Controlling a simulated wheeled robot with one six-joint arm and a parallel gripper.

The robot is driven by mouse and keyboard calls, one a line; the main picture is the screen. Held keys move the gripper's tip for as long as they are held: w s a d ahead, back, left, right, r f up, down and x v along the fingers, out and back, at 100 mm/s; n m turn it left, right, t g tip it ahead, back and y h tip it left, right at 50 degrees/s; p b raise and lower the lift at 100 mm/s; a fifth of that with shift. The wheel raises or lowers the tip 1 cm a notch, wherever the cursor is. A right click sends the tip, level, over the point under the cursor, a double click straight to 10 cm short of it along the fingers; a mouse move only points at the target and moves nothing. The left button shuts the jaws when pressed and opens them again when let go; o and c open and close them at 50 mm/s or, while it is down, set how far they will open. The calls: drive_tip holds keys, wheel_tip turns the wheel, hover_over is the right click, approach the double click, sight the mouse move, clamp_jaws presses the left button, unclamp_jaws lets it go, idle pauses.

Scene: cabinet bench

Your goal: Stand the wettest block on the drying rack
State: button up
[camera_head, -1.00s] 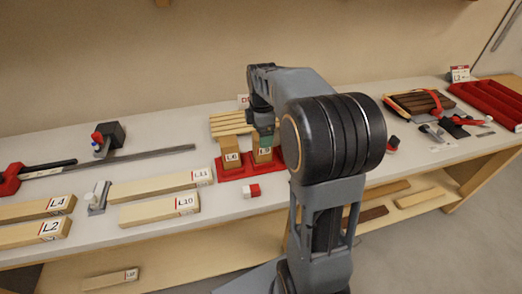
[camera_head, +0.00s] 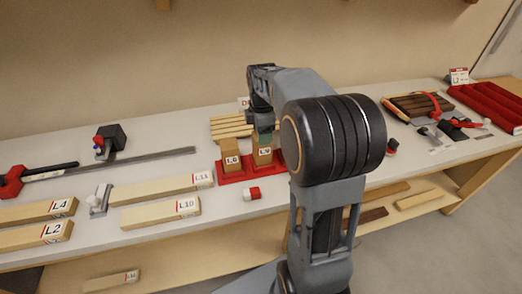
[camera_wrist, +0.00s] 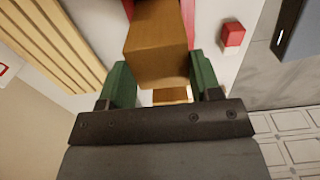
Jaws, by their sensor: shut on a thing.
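A brown wooden block labelled L9 (camera_head: 263,157) stands upright on a red base (camera_head: 236,178). My gripper (camera_head: 264,137) is shut on its upper part, with green fingers at its sides. A second brown block, L6 (camera_head: 231,158), stands upright close beside it on the same base. Pale wooden slats (camera_head: 229,126) lie behind the blocks, with a partly hidden tag. The pictures do not show for certain whether the base or the slats are the drying rack. The wrist view shows the green fingers (camera_wrist: 163,78) close around brown wood. How wet each block is cannot be seen.
Pale boards L10 (camera_head: 160,213), L11 (camera_head: 160,189), L4 (camera_head: 38,212) and L2 (camera_head: 35,236) lie at left. A small red-and-white object (camera_head: 252,194) sits in front of the base. Red trays (camera_head: 485,107) stand at far right. A lower shelf (camera_head: 220,250) holds boards.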

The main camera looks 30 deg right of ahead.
wheel_tip(320, 180, up, 9)
drive_tip(key=p, duration=0.7)
drive_tip(key=shift+a+f, duration=0.1)
